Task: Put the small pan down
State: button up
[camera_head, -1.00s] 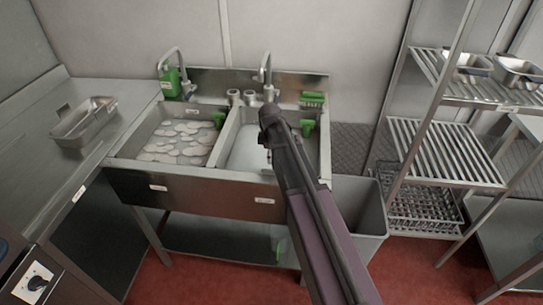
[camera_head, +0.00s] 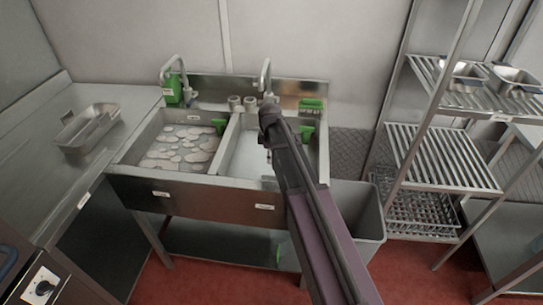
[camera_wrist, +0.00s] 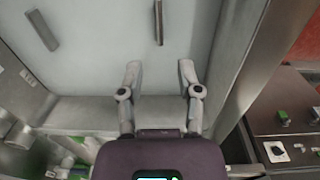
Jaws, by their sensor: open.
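My gripper (camera_wrist: 158,80) is open, with nothing between its two fingers in the wrist view. In the head view my arm reaches over the right sink basin (camera_head: 258,152), and its end hides the fingers. A shallow rectangular metal pan (camera_head: 72,139) rests on the left counter, well to the left of my arm. Two metal pans, one on the left (camera_head: 461,78) and one on the right (camera_head: 515,82), stand on the top shelf at the right. I cannot tell which of these is the small pan.
The left basin holds several pale round discs (camera_head: 170,155). Two taps and a green bottle (camera_head: 172,90) stand behind the basins. A grey bin (camera_head: 362,215) is right of the sink. The wire rack's middle shelf (camera_head: 440,155) is empty. The left counter is mostly clear.

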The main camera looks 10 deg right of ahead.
jog(key=shift+s, duration=0.1)
jog(key=s+d+m, duration=0.3)
jog(key=s+m, duration=1.1)
jog(key=s, duration=0.6)
